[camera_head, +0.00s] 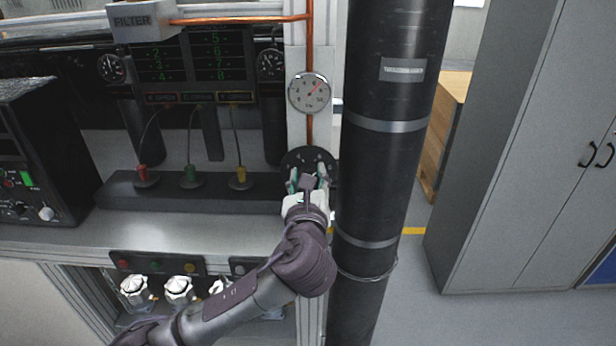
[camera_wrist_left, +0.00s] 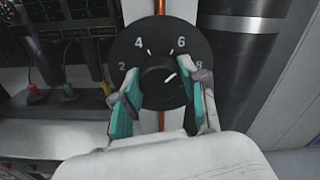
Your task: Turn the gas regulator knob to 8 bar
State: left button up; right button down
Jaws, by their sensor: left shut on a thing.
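The gas regulator knob (camera_wrist_left: 160,88) is black and round, in the middle of a black dial plate (camera_wrist_left: 192,38) marked 2, 4, 6 and 8. A white line on the knob points up and right, roughly between 6 and 8. My left gripper (camera_wrist_left: 160,100) is shut on the knob, with one teal-padded finger on each side. In the head view, the dial plate (camera_head: 293,158) sits on the upright post, and my left gripper (camera_head: 308,180) covers its lower part. My right gripper is not in view.
A thick black cylinder (camera_head: 385,150) stands close to the right of the dial. A dark bar with red, green and yellow plugs (camera_head: 210,200) lies to the left on the bench. A copper pipe (camera_head: 310,50) runs down to the gauge. A grey cabinet (camera_head: 510,190) stands at the right.

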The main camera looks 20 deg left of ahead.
pick_arm(q)
jog(key=m, duration=0.5)
jog(key=shift+f+m, duration=0.15)
jog(key=shift+m, duration=0.15)
dwell(0.4)
jog(key=o, duration=1.1)
jog(key=shift+o, duration=0.2)
jog(key=v, duration=1.2)
